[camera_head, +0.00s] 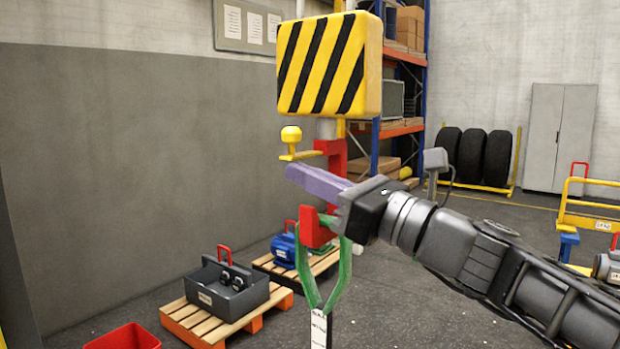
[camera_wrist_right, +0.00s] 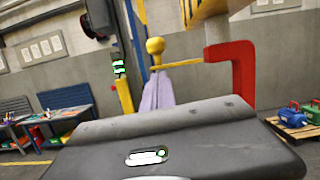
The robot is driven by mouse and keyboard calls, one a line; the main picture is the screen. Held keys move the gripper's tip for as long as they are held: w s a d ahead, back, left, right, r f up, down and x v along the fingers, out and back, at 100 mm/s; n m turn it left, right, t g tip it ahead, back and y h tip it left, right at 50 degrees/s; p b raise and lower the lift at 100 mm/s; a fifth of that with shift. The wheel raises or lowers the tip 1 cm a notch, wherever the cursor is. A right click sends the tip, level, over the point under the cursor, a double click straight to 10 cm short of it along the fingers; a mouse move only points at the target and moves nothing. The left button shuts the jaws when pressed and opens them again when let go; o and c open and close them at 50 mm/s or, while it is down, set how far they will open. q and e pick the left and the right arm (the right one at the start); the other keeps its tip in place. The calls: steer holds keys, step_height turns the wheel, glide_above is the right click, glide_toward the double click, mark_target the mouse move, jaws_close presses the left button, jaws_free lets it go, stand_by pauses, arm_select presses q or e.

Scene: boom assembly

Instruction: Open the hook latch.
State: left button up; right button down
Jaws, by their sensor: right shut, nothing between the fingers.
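A red hook (camera_head: 333,160) hangs under a yellow block (camera_head: 330,64) with black stripes. The yellow latch bar (camera_head: 301,155) sticks out to the left from the hook and carries a round yellow knob (camera_head: 291,135). Green slings (camera_head: 341,275) hang from the lower part of the hook. My right gripper (camera_head: 295,173), with purple fingers, is shut and empty, its tips just below the latch bar. In the right wrist view the fingers (camera_wrist_right: 157,90) point up at the knob (camera_wrist_right: 155,46); I cannot tell whether they touch. The hook (camera_wrist_right: 243,75) stands to their right. My left gripper is out of view.
A grey tool tote (camera_head: 235,293) and a blue item (camera_head: 284,249) sit on pallets at the lower left. A red bin (camera_head: 125,338) is at the bottom left. Yellow carts (camera_head: 588,190) stand at right. The air left of the latch is free.

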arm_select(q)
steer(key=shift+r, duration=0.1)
arm_select(e)
steer(key=shift+r, duration=0.35)
stand_by(0.3)
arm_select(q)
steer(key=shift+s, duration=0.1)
arm_select(e)
steer(key=shift+f, duration=0.1)
